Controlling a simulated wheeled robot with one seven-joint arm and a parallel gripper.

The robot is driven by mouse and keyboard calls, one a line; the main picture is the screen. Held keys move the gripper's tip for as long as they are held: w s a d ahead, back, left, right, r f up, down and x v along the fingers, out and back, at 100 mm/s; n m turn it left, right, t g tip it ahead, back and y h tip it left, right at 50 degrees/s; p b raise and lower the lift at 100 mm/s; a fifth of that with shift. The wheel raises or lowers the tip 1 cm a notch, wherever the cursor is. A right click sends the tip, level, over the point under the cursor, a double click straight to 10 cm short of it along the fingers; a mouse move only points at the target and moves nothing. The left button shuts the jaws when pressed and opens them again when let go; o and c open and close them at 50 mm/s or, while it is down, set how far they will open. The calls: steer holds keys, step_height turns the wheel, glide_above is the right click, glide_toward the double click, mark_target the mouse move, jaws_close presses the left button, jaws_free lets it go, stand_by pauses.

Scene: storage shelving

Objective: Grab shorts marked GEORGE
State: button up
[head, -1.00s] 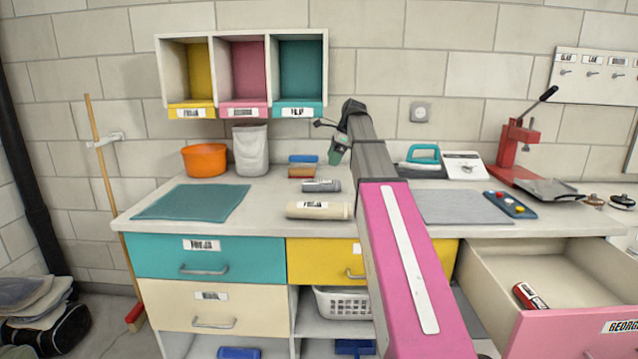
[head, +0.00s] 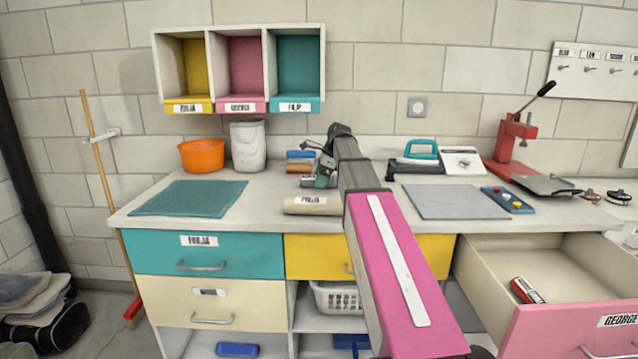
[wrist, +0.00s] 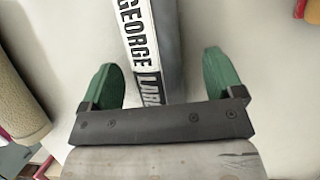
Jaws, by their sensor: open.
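A grey rolled garment with a white label reading GEORGE (wrist: 138,45) lies on the worktop. In the wrist view it runs between the two green fingers of my gripper (wrist: 158,62), with a gap on each side. My gripper is open. In the head view my gripper (head: 319,181) is low over the worktop behind a beige roll (head: 300,205), and it hides most of the grey roll.
The beige roll also shows left in the wrist view (wrist: 20,95). Blue and brown rolls (head: 300,167) lie just behind my gripper. An orange bucket (head: 202,156) and pale bin (head: 248,147) stand left. A pink-fronted drawer (head: 570,325) is open at right, holding a red roll (head: 526,291).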

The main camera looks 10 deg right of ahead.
steer(key=shift+f, duration=0.15)
steer(key=c, duration=1.1)
